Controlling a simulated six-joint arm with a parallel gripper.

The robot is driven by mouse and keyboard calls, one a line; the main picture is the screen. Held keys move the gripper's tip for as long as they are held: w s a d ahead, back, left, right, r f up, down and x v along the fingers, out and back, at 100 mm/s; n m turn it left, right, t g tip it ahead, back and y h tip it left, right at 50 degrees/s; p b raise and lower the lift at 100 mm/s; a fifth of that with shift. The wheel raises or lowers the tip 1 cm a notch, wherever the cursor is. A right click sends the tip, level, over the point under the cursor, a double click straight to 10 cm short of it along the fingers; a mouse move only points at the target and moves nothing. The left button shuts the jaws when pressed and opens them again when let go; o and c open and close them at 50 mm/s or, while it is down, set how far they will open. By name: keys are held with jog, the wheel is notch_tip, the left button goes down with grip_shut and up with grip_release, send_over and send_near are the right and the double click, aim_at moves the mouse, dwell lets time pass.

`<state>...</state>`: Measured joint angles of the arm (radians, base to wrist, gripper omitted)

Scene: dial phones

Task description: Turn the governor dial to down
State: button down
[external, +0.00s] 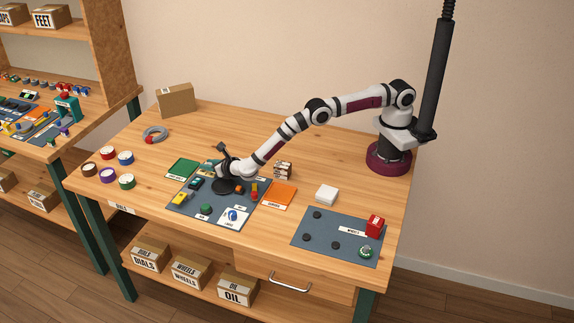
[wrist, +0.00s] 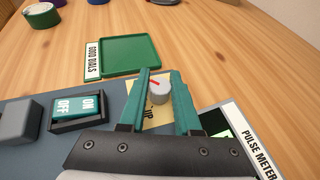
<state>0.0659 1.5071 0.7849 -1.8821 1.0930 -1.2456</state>
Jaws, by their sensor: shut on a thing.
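In the wrist view a round grey dial (wrist: 159,95) with a red pointer mark stands on a yellow plate (wrist: 137,113). The plate's readable lettering is "UP"; my fingers cover other parts of it. The red mark points toward the upper left of that view. My gripper (wrist: 160,77) has its two teal fingers on either side of the dial and is shut on it. In the external view my gripper (external: 224,183) is down at the back of the grey-blue panel (external: 184,208), and the dial is hidden there.
A rocker switch (wrist: 77,110) marked OFF and ON sits left of my fingers, and a pulse meter (wrist: 240,135) at right. A green tray (wrist: 130,55) labelled "GOOD DIALS" lies beyond. An orange tray (external: 279,194) is right of the panel. The table's back middle is mostly clear.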

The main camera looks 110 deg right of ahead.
jog(key=shift+r, duration=0.1)
jog(key=c, duration=0.6)
grip_release()
jog(key=v, duration=1.5)
jog(key=shift+s+a, duration=0.2)
jog(key=shift+a, duration=0.2)
jog(key=shift+r, duration=0.1)
